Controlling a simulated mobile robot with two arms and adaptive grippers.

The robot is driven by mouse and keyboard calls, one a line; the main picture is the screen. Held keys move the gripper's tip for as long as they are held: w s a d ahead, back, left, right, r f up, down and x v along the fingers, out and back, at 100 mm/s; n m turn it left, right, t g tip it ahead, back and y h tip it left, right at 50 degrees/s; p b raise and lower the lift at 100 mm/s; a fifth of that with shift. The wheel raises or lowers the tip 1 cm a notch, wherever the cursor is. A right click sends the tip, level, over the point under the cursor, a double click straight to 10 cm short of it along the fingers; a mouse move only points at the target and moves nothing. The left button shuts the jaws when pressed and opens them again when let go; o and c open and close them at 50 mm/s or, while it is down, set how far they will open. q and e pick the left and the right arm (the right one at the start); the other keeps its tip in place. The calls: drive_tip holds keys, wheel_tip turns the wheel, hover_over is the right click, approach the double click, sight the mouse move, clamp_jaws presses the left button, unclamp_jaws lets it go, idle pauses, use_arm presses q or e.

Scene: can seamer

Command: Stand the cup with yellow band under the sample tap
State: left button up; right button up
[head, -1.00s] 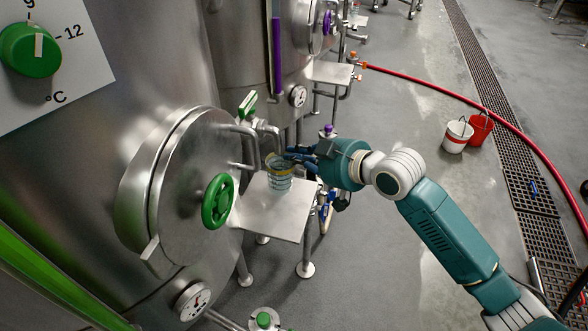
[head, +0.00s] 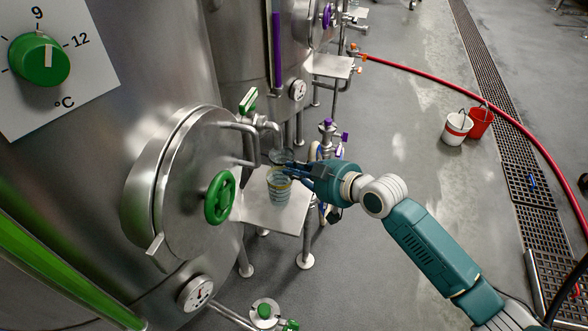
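The cup with yellow band (head: 279,190) is a clear ribbed cup in the head view, upright over the small steel shelf (head: 262,216) beside the tank door. I cannot tell whether its base touches the shelf. The sample tap (head: 271,126) sticks out from the tank; its spout shows above and a little left of the cup in the picture. My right gripper (head: 288,167) reaches in from the right, its dark fingers at the upper part of the cup; it appears shut on it. The fingers partly hide the cup's top. My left gripper is not in view.
The round tank door with a green handwheel (head: 219,197) stands close left of the cup. Purple-handled valves (head: 327,125) are behind my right gripper. A red hose (head: 455,88), two buckets and a floor drain lie on the right.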

drive_tip(key=o, duration=0.4)
drive_tip(key=shift+c, duration=0.2)
